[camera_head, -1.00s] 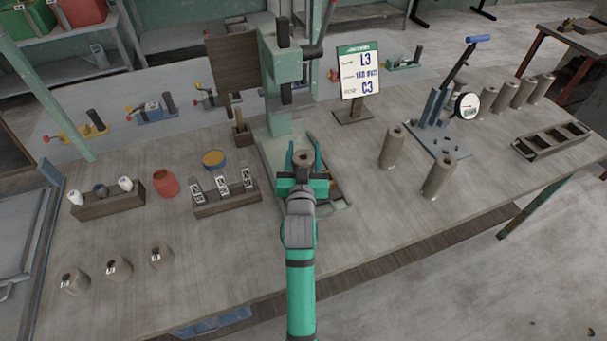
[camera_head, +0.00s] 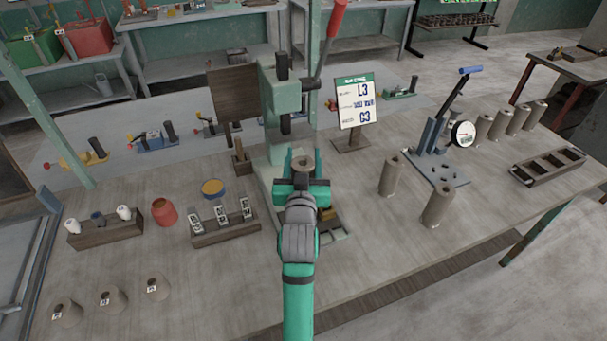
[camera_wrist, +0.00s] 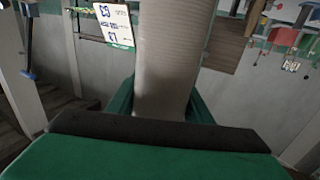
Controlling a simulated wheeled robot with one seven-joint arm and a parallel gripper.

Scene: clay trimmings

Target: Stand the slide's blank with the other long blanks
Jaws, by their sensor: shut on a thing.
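My gripper (camera_head: 303,166) is shut on a brown-grey cylindrical clay blank (camera_head: 303,161) at the green press, its fingers on either side. The blank's top with a dark hole shows in the head view. In the wrist view the blank (camera_wrist: 170,60) fills the middle as a long upright-looking body. Its lower end is hidden in the head view, so I cannot tell whether it touches the base. Long blanks stand in a row at the back right, one of them here (camera_head: 501,122). Two more stand nearer, one behind (camera_head: 389,177) and one in front (camera_head: 438,205).
The green press (camera_head: 284,95) rises just behind my gripper. A sign (camera_head: 355,105) and a lever tool with a dial (camera_head: 437,160) stand to the right. An empty dark rack (camera_head: 548,166) lies far right. Short labelled blanks (camera_head: 110,298) stand front left. The front middle bench is clear.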

